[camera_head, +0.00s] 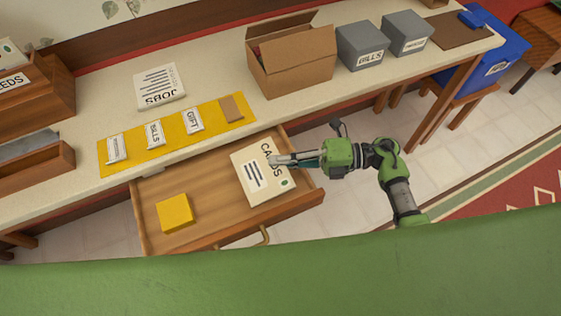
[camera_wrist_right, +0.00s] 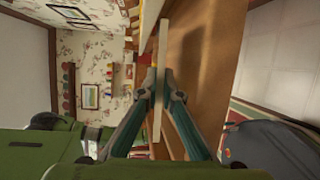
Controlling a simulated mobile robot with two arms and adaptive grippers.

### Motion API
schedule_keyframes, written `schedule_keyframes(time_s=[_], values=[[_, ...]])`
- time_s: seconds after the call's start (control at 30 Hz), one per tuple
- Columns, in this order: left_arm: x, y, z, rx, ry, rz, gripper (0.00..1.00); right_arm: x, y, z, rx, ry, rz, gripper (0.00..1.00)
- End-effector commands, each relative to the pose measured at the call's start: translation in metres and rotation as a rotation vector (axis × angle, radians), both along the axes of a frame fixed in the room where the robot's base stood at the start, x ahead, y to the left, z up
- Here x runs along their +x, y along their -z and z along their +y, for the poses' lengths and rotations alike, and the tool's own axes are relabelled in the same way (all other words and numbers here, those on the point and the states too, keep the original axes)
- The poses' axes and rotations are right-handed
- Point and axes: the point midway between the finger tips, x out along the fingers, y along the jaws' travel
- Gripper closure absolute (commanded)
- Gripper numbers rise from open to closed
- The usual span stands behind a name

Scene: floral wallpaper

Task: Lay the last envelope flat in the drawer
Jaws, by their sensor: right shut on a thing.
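A cream envelope (camera_head: 252,180) with "CARDS" in dark letters, dark lines and a green mark is over the right part of the open wooden drawer (camera_head: 150,237). My right gripper (camera_head: 274,160) is shut on its right side. In the right wrist view the envelope (camera_wrist_right: 163,60) shows edge-on as a thin pale strip between the fingertips (camera_wrist_right: 160,92). The head view does not clearly show whether it touches the drawer floor. A yellow block (camera_head: 174,212) sits at the drawer's front left. My left gripper is not in view.
On the table above, a yellow mat (camera_head: 173,146) holds several small labelled packets. Wooden trays are at the left. The drawer floor between the yellow block and the envelope is clear.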

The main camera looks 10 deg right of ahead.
Motion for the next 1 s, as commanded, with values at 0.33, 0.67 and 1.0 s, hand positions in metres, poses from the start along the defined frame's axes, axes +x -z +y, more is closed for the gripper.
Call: schedule_keyframes(time_s=[0.33,0.67,1.0], values=[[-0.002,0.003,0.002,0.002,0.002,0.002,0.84,-0.011,0.027,-0.004,-0.038,-0.004,0.042,0.77],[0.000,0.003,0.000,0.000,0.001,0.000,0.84,-0.013,0.012,-0.061,-0.034,0.003,0.025,0.75],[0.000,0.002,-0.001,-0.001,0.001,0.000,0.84,-0.016,-0.010,-0.113,-0.011,0.002,0.000,0.75]])
